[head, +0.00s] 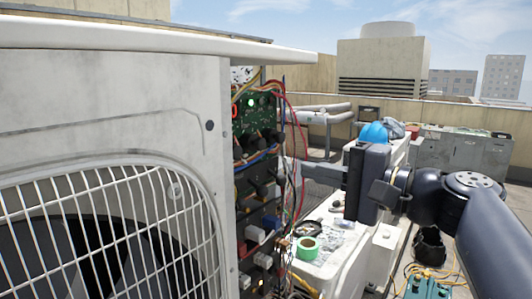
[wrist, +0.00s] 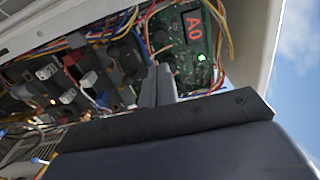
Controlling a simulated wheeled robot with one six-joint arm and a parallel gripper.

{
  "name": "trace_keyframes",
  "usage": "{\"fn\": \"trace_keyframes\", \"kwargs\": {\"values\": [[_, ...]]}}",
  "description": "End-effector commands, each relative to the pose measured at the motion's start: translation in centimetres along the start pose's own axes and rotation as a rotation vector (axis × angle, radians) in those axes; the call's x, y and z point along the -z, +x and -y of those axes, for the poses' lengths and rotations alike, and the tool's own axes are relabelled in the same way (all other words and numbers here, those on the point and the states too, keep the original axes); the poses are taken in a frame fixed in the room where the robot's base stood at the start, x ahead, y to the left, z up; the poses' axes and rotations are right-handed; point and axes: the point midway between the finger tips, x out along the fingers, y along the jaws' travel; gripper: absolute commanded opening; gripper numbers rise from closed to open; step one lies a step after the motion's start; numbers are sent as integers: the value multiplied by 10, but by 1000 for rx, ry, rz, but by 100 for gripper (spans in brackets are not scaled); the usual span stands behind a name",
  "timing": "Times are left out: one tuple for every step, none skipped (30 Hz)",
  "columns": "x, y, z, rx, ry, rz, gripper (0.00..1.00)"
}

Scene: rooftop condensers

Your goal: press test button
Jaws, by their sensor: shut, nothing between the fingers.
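A green circuit board (head: 258,112) with a lit green light sits at the top of the open electrical compartment of the air conditioner. In the wrist view the board (wrist: 195,35) shows a red "A0" display (wrist: 193,27) and the green light (wrist: 202,58). I cannot clearly make out which part is the test button. My gripper (head: 306,167) is shut and empty, pointing left at the compartment from its right side, lower than the board. In the wrist view its fingertips (wrist: 159,70) overlap the board's edge; contact cannot be told. The fingers hide part of the components behind them.
The white condenser casing (head: 100,110) with its fan grille fills the left. Loose coloured wires (head: 290,130) hang along the compartment's open side, near my fingers. A white surface (head: 335,245) below carries green tape (head: 307,248). A blue helmet (head: 373,133) sits behind my gripper.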

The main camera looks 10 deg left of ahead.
Motion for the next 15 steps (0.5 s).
{"fn": "trace_keyframes", "kwargs": {"values": [[0, 0, 0, 0, 0, 0, 0], [0, 0, 0, 0, 0, 0, 0], [0, 0, 0, 0, 0, 0, 0], [0, 0, 0, 0, 0, 0, 0], [0, 0, 0, 0, 0, 0, 0], [0, 0, 0, 0, 0, 0, 0], [0, 0, 0, 0, 0, 0, 0], [0, 0, 0, 0, 0, 0, 0], [0, 0, 0, 0, 0, 0, 0], [0, 1, 0, 0, 0, 0, 0], [0, 1, 0, 0, 0, 1, 0], [0, 3, 0, 0, 0, 1, 0], [0, 5, 0, 0, 1, 1, 0], [0, 7, 1, 0, 1, 2, 0], [0, 10, 1, 0, 1, 3, 0]]}}
